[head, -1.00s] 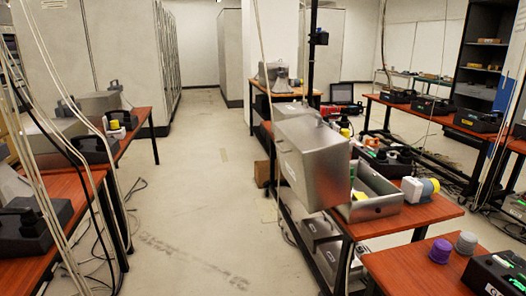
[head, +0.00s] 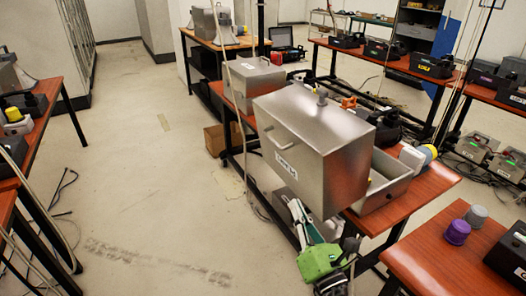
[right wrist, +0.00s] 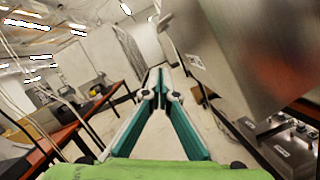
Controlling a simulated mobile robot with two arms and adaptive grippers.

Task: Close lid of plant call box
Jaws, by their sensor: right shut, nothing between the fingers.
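The plant call box is a grey metal box on a red-brown table. Its open base (head: 385,187) sits to the right, and its lid (head: 315,140) stands swung open at the left, reaching past the table's left edge. The lid's outer face carries a handle and a white label. In the right wrist view the lid (right wrist: 250,55) fills the upper right. My right gripper (head: 285,197), with a green body, is low beside the table, below the lid. In the wrist view its fingers (right wrist: 158,75) meet at the tips, shut and empty. My left gripper is not in view.
A second grey metal box (head: 254,82) stands behind the lid on the table. A yellow-and-white connector (head: 418,155) lies right of the base. Purple (head: 456,232) and grey caps stand on the nearer table at right. The floor (head: 150,170) to the left is clear.

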